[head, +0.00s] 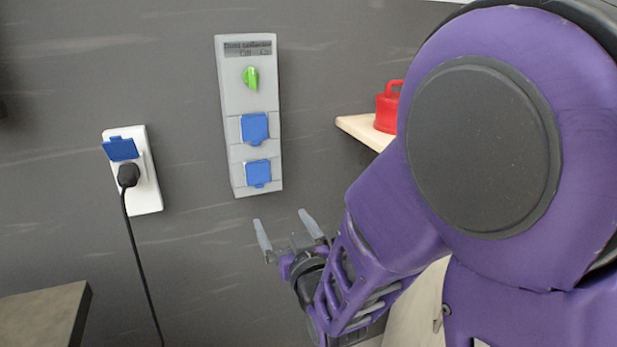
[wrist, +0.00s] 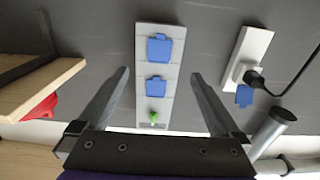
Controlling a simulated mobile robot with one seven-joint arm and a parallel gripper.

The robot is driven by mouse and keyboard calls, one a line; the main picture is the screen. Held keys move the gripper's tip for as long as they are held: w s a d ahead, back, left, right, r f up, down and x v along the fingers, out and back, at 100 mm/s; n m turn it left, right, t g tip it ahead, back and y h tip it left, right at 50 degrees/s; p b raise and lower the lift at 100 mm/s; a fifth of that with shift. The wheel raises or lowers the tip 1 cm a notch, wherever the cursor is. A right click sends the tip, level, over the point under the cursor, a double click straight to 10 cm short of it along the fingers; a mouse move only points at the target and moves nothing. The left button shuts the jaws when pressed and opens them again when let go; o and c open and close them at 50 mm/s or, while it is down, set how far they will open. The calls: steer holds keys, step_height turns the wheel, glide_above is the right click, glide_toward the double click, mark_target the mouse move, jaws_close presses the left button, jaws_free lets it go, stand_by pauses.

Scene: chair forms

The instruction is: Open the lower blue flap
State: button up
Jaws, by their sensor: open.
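The lower blue flap (head: 257,173) is on a tall grey wall panel (head: 236,182) and looks closed. Above it are the upper blue flap (head: 254,127), also closed, and a green knob (head: 251,77). The wrist view is upside down, so the lower flap (wrist: 159,47) shows above the upper flap (wrist: 156,83) there. My gripper (head: 281,217) is open and empty, below and a little right of the panel's bottom end in the head view. In the wrist view its fingers (wrist: 160,74) frame the panel from either side, apart from it.
Left of the panel, a white socket (head: 149,198) has a raised blue cover (head: 121,149) and a black plug (head: 128,175) with a hanging cable. A red object (head: 387,114) stands on a wooden shelf (head: 360,130) at right. A table corner (head: 45,312) is at lower left.

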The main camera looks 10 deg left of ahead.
mark_target(259, 181)
steer(key=x, duration=1.7)
steer(key=shift+a+f, duration=0.1)
steer(key=shift+a, duration=0.05)
jaws_close()
